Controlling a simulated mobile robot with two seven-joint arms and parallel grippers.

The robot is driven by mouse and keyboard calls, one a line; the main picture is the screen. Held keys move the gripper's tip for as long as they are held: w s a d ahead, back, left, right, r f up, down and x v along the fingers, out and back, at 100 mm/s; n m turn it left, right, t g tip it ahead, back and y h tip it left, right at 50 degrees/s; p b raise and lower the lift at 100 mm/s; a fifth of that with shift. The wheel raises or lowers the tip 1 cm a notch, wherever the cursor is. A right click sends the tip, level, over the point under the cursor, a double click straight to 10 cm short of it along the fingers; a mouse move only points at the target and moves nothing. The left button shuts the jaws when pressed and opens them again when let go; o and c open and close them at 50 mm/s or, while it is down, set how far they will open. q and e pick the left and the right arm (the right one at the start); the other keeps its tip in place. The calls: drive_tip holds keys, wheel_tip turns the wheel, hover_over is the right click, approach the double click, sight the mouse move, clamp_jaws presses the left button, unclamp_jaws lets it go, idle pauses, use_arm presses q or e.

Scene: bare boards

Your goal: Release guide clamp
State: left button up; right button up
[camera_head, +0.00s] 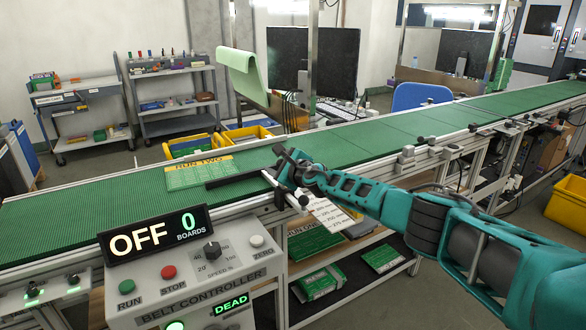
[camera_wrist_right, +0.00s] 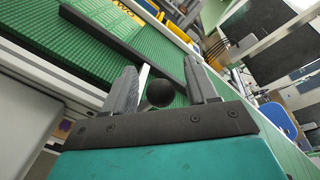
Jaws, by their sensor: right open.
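The guide clamp shows in the right wrist view as a round black knob (camera_wrist_right: 160,93) on a pale rod, at the near edge of the belt. My right gripper (camera_head: 284,168) is at that edge in the head view and hides most of the clamp there. In the right wrist view its two grey fingers (camera_wrist_right: 161,76) stand apart, one on each side of the knob; I cannot tell whether they touch it. A dark guide bar (camera_head: 236,180) lies over the green belt (camera_head: 90,200), left of the gripper. My left gripper is not in view.
A green board with a yellow RUN TWO strip (camera_head: 200,172) lies on the belt beyond the bar. The belt controller (camera_head: 190,275) stands in front, its sign (camera_head: 155,234) reading OFF and 0 boards. A white card (camera_head: 328,213) hangs below the gripper. Shelves underneath hold green packs (camera_head: 320,282).

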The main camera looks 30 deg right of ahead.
drive_tip(key=shift+s+d+r+p, duration=0.1)
drive_tip(key=shift+s+r+p, duration=0.35)
drive_tip(key=shift+s+p, duration=0.15)
drive_tip(key=shift+s+f, duration=0.1)
drive_tip(key=shift+s, duration=0.35)
drive_tip(key=shift+f+p+v, duration=0.15)
drive_tip(key=shift+v, duration=2.45)
drive_tip(key=shift+f+p+v, duration=0.1)
drive_tip(key=shift+p+v, duration=0.05)
drive_tip(key=shift+v, duration=2.45)
